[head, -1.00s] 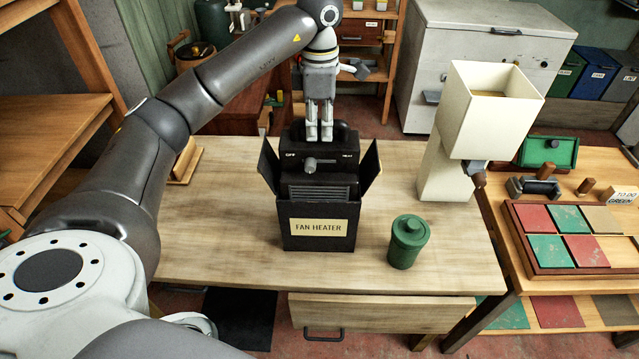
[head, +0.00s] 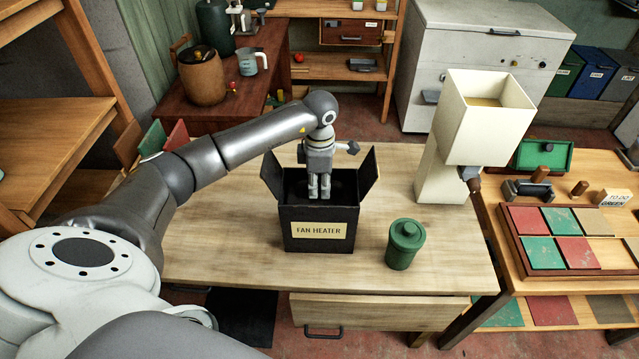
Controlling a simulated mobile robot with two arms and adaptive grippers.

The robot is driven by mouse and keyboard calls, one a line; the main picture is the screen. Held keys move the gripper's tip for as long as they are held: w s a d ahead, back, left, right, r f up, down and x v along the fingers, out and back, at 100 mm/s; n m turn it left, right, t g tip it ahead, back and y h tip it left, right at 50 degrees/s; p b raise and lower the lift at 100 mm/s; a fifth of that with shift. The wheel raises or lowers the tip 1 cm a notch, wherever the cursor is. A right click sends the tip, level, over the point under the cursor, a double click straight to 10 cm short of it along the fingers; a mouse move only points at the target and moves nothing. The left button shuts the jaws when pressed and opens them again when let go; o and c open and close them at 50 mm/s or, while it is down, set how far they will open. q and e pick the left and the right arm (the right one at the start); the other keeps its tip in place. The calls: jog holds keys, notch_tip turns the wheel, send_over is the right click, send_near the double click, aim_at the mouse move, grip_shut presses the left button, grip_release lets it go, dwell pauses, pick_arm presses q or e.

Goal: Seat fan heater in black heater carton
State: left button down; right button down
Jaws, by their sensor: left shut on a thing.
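The black heater carton (head: 300,214) stands upright on the wooden table, its side flaps open and a "FAN HEATER" label (head: 318,230) on its front. My left gripper (head: 319,193) points down into the carton's mouth and is shut on the fan heater (head: 343,187). The heater is down inside the carton, with only its dark top showing faintly below the rim. The carton's front wall hides the rest, so I cannot tell whether it rests on the bottom. My right gripper is not in view.
A green lidded canister (head: 405,245) stands right of the carton. A tall cream hopper (head: 470,135) stands at the table's right end. A side table with a tray of coloured tiles (head: 545,215) is further right. The table left of the carton (head: 220,240) is clear.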

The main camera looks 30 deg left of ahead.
pick_arm(q)
jog(key=shift+f, duration=0.35)
jog(key=c, duration=1.6)
grip_release()
jog(key=shift+r, duration=0.2)
notch_tip(320, 180, up, 10)
jog(key=b, duration=0.3)
jog(key=shift+r+b, duration=0.25)
jog(key=shift+b, duration=0.15)
jog(key=shift+r, duration=0.65)
